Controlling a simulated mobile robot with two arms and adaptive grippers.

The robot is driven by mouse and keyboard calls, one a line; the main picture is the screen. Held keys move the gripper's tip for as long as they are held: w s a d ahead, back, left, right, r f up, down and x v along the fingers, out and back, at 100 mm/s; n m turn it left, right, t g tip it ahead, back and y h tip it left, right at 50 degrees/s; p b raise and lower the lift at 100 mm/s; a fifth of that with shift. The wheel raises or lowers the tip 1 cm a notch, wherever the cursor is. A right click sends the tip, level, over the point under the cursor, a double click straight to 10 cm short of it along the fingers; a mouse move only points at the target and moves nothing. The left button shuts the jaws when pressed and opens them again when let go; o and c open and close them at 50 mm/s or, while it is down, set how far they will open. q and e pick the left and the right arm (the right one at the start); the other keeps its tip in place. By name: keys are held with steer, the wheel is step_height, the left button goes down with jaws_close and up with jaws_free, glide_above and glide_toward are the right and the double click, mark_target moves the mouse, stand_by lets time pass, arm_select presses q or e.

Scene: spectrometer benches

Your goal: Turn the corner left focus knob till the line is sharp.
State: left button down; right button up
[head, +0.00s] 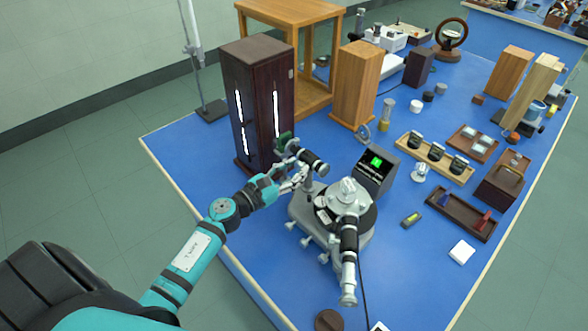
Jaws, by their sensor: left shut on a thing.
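The spectrometer (301,210), a grey metal instrument with a round dark table and two black tubes, stands at the near left corner of the blue bench. One tube (314,161) points to the back left, the other (349,238) toward the front. My left gripper (297,180) is shut at the side of the back-left tube, where the focus knob sits. The fingers hide the knob. A small dark display (375,172) beside the spectrometer shows a green patch; its text is too small to read. My right gripper is not in view.
A tall dark wooden cabinet (259,75) with bright slits stands just behind my left gripper. A wooden block (355,85) is farther back. Wooden trays (435,158) and a dark tray (461,214) lie to the right. Bare blue bench (190,140) shows at the left.

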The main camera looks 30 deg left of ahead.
arm_select(q)
steer(key=n, duration=0.8)
steer(key=shift+a+n+p, duration=0.1)
steer(key=shift+n+p, duration=0.2)
steer(key=shift+p, duration=0.1)
steer(key=n, duration=0.3)
steer(key=shift+n+p, duration=0.3)
steer(key=shift+p, duration=0.05)
steer(key=n+p, duration=0.1)
steer(key=n, duration=0.3)
steer(key=shift+n, duration=0.3)
steer(key=n, duration=0.3)
steer(key=shift+a+n+p, duration=0.1)
steer(key=shift+n+p, duration=0.2)
steer(key=shift+p, duration=0.1)
steer(key=n+p, duration=0.1)
steer(key=n, duration=0.2)
steer(key=shift+f+n, duration=0.1)
steer(key=shift+n, duration=0.2)
steer(key=n, duration=0.3)
steer(key=shift+n+p, duration=0.3)
steer(key=shift+p, duration=0.05)
steer(key=shift+f+n+p, duration=0.15)
steer(key=shift+n+p, duration=0.15)
steer(key=shift+n, duration=1.5)
